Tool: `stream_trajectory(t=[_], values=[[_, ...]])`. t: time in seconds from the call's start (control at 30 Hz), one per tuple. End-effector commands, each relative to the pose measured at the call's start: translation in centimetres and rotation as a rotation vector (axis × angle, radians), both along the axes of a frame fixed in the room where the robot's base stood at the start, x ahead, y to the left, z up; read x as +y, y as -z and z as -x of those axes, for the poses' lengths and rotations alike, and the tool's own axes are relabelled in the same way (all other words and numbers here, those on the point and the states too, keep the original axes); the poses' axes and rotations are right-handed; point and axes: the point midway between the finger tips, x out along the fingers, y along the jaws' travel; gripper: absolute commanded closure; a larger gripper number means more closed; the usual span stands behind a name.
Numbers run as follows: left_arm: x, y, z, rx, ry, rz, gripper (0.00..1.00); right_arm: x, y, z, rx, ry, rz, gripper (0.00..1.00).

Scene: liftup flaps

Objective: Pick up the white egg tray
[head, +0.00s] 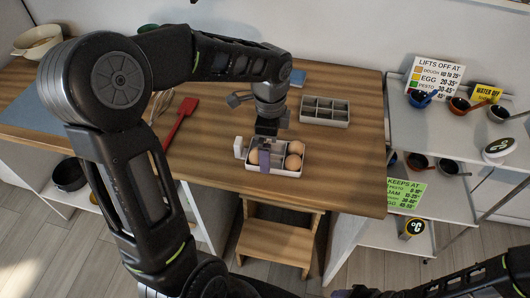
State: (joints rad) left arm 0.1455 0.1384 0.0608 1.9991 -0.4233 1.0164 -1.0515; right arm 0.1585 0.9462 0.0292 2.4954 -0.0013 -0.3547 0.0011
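A white egg tray (291,172) with several brown eggs sits on the wooden table near its front edge. A small white block-like piece (239,147) stands at its left end, and a purple-grey upright piece (264,158) shows at its middle. My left gripper (267,128) points down over the back of this tray. Its fingertips are dark and small, so whether they are open or touch the tray cannot be told. A second pale tray (325,122) with empty-looking compartments lies behind to the right. My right arm shows at the bottom right; its gripper is not clearly visible.
A red spatula (181,121) lies left of the tray. A blue item (298,78) is at the back. A shelf unit (460,139) with small bowls and signs stands right. A wooden step stool (277,242) is below the table's front edge. The table's right side is clear.

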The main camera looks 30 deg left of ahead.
Motion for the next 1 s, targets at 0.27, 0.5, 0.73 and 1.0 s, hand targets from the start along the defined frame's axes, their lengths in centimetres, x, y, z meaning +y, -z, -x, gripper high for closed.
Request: stream_trajectory(t=[0.27, 0.5, 0.73, 1.0], values=[[0.05, 1.61, -0.01, -0.002, 0.0, -0.001, 0.0, 0.0, -0.09, 0.01, 0.0, 0.0, 0.0, 0.42], [0.03, 1.58, -0.01, -0.001, 0.0, 0.0, 0.0, 0.0, -0.09, 0.01, 0.0, 0.0, 0.0, 0.42], [0.03, 1.57, -0.01, -0.001, 0.0, 0.0, 0.0, 0.0, -0.09, 0.01, 0.0, 0.0, 0.0, 0.42], [0.03, 1.56, -0.01, -0.001, 0.0, 0.0, 0.21, 0.0, -0.09, 0.01, 0.0, 0.0, 0.0, 0.42]])
